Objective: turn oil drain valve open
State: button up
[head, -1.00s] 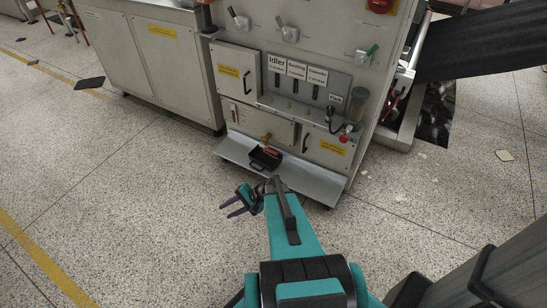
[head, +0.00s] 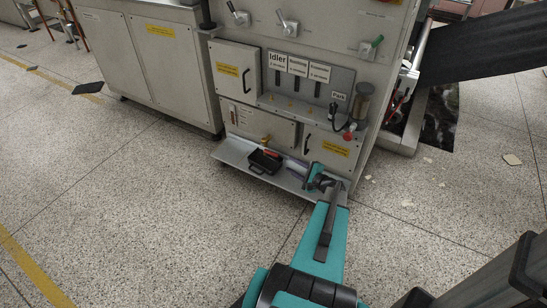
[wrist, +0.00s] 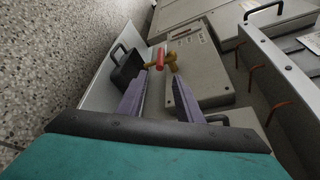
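The oil drain valve has a brass body (head: 265,139) low on the front of the grey machine, above a metal ledge. In the wrist view its red handle (wrist: 160,59) and brass body (wrist: 172,62) show just beyond my fingertips. My gripper (wrist: 160,76) is open and empty, with one purple finger on each side of the view and the handle ahead between the tips. No contact shows. In the head view my gripper (head: 300,170) is over the right part of the ledge, right of the valve.
A black tray (head: 265,161) sits on the metal ledge (head: 230,154) below the valve; the tray also shows in the wrist view (wrist: 126,67). A cabinet handle (head: 306,143) and a red knob (head: 348,136) are to the right. The floor in front is clear.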

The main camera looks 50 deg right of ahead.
aim_at(277, 156)
jog(key=shift+w, duration=0.1)
dwell(0.3)
jog(key=b+x, duration=0.2)
jog(key=x, duration=1.1)
jog(key=shift+w+f, duration=0.1)
jog(key=shift+w, duration=0.15)
